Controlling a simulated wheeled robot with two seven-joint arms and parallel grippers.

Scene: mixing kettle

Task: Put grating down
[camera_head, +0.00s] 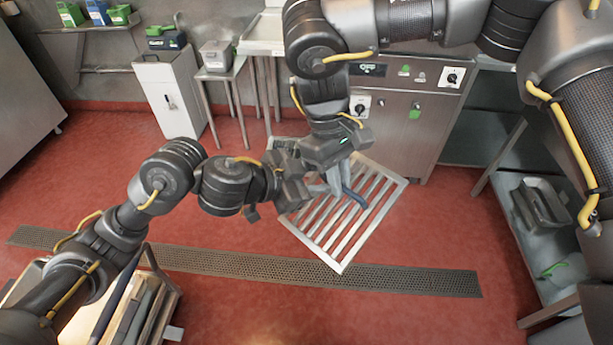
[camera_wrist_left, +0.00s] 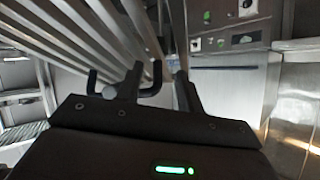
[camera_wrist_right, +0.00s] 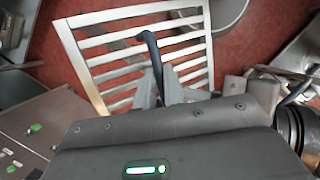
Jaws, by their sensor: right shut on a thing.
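The grating (camera_head: 357,246) is a pale metal frame with parallel slats, seen over the red floor in the head view. It also shows behind the fingers in the right wrist view (camera_wrist_right: 92,97), and its slats cross the upper left of the left wrist view (camera_wrist_left: 62,40). My right gripper (camera_head: 338,184) is over the grating, shut on a dark hooked handle (camera_wrist_right: 150,45); how the handle meets the grating is unclear. My left gripper (camera_wrist_left: 158,75) is close to the grating's left side, its fingers apart. A dark bent piece lies by them.
A steel cabinet with knobs (camera_head: 395,115) stands just behind the grating. A perforated floor drain strip (camera_head: 250,265) crosses the red floor. A low shelf with a grey bin (camera_head: 541,205) is at right, and a white cabinet (camera_head: 173,95) at back left. The front middle floor is clear.

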